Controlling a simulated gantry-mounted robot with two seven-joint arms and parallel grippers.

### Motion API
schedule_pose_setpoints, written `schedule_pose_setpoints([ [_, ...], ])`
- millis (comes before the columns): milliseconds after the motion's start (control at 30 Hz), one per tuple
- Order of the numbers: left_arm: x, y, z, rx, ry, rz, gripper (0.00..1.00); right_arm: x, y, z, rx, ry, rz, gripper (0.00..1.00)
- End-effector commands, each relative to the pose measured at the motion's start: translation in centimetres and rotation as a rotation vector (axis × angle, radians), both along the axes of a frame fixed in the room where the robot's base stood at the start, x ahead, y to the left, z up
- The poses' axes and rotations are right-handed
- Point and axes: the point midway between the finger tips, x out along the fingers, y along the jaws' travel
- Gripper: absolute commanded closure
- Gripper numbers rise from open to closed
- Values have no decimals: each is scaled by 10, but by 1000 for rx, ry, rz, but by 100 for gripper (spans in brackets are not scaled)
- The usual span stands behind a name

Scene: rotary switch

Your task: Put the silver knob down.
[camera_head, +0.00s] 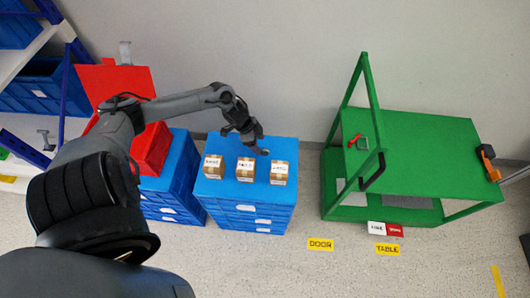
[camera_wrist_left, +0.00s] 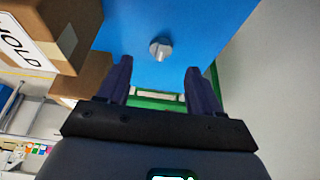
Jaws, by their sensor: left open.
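The silver knob (camera_wrist_left: 160,48) lies on the blue top of a crate stack in the left wrist view, ahead of my fingertips and roughly centred between them. In the head view a small grey spot that looks like the knob (camera_head: 265,151) shows just beyond my gripper. My left gripper (camera_head: 256,137) is above the back of the blue crate stack (camera_head: 272,198). In the wrist view its two dark fingers (camera_wrist_left: 158,75) are spread apart with nothing between them, and the knob is clear of both. My right gripper is not in view.
Three labelled cardboard boxes (camera_head: 245,170) stand in a row on the same blue top, close beside the gripper. A red bin (camera_head: 152,148) on blue crates stands to the left. A green frame table (camera_head: 420,150) stands to the right, with floor between.

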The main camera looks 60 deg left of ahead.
Motion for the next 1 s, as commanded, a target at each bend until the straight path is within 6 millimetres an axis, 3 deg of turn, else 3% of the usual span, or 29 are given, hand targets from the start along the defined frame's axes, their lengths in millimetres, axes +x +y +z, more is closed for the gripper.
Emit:
schedule_pose_setpoints([
  [333,14,-9,-40,-2,0,1,35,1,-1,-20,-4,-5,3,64],
  [700,17,-11,-46,-1,1,0,35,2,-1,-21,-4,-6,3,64],
  [767,17,-11,-46,-1,1,0,41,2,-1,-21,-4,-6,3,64],
  [1000,17,-11,-46,-1,1,0,78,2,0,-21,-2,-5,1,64],
])
